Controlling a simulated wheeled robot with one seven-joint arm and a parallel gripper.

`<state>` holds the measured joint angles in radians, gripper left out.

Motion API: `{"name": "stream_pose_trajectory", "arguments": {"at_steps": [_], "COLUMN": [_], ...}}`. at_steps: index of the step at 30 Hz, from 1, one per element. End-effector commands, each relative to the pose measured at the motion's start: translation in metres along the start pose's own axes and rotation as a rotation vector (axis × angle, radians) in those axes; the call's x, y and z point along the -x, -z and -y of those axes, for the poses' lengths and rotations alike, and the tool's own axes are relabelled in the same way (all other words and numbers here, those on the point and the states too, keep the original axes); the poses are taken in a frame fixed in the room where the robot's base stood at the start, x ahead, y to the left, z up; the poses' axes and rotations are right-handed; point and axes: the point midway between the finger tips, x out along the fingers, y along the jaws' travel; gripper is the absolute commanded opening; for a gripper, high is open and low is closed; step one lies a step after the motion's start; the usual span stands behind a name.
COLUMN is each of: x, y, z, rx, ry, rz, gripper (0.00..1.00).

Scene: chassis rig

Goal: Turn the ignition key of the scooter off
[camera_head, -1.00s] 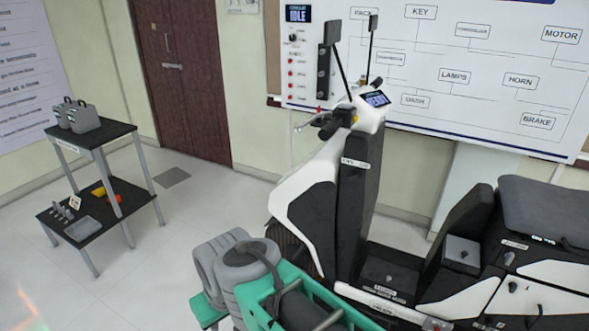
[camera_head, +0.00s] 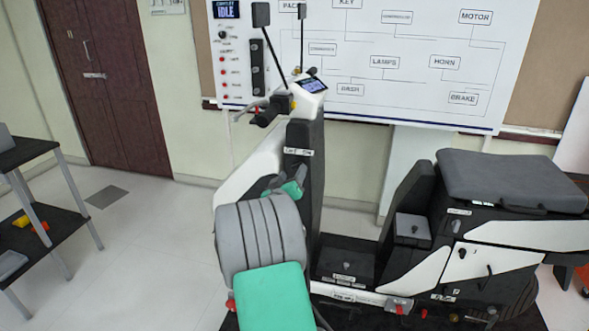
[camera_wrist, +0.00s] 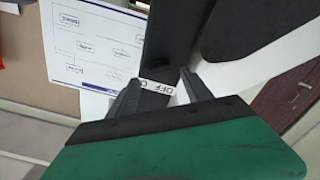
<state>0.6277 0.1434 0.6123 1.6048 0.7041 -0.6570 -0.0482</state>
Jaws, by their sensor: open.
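The white and black scooter (camera_head: 305,185) stands upright with its seat at the right and its handlebar and lit dash at the top. A white label strip (camera_head: 298,152) sits on its black front column; in the wrist view the strip (camera_wrist: 158,87) reads OFF and part of another word. The ignition key itself cannot be made out in either view. My gripper (camera_head: 298,184) is in front of the column, just below the label. In the wrist view my gripper (camera_wrist: 160,86) is open, its dark fingers either side of the label; whether they touch the column is unclear.
A wall board (camera_head: 400,70) with labelled boxes hangs behind the scooter; its panel display (camera_head: 226,10) reads IDLE. A black two-level table (camera_head: 40,222) stands at the left. The floor (camera_head: 150,230) between it and the scooter is clear.

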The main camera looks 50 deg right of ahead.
Motion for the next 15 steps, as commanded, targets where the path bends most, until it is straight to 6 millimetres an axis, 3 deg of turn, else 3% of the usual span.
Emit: {"name": "stream_pose_trajectory", "arguments": {"at_steps": [6, 15], "x": [-0.035, -0.039], "y": [0.001, 0.001], "z": [-0.001, 0.0], "rx": [-0.001, -0.002], "ry": [0.0, 0.002], "rz": [0.001, 0.0], "gripper": [0.58, 0.58]}}
